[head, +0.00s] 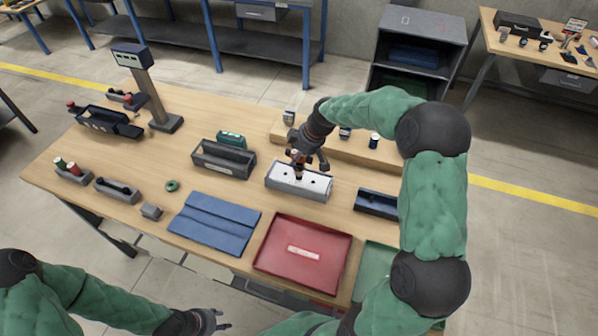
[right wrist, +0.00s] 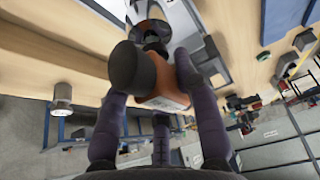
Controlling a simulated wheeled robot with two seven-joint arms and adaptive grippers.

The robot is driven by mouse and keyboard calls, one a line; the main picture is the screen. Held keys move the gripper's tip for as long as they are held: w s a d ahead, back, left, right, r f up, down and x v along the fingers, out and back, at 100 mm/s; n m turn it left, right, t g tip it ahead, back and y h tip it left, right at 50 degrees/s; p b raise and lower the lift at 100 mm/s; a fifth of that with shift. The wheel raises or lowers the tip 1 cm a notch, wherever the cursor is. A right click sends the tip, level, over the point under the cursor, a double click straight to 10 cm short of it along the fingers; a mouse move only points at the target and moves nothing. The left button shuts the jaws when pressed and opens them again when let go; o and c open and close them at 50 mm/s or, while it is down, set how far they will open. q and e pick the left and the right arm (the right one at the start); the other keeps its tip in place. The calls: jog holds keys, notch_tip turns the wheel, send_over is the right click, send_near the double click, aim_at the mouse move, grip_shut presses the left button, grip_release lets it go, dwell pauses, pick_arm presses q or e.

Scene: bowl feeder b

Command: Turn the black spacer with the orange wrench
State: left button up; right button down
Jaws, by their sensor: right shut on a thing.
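My right gripper (head: 299,160) is above the grey block with a white top (head: 318,186) near the table's middle. It is shut on the orange wrench (right wrist: 162,103), whose black rounded end shows between the purple fingers in the right wrist view. In the head view only a little orange shows among the fingers. A dark round part, perhaps the black spacer (right wrist: 154,40), shows beyond the wrench against the white top. I cannot tell whether the wrench touches it. My left gripper (head: 216,321) is empty and looks open, low at the front, away from the table.
A red tray (head: 330,265), a blue mat (head: 215,222) and a green tray (head: 372,262) lie along the front. A grey bin (head: 224,160) stands left of the block, a dark blue bin (head: 375,203) right of it. A wooden ledge (head: 358,150) with small parts is behind.

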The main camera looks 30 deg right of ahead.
jog(key=shift+r+p, duration=0.7)
jog(key=shift+r, duration=0.8)
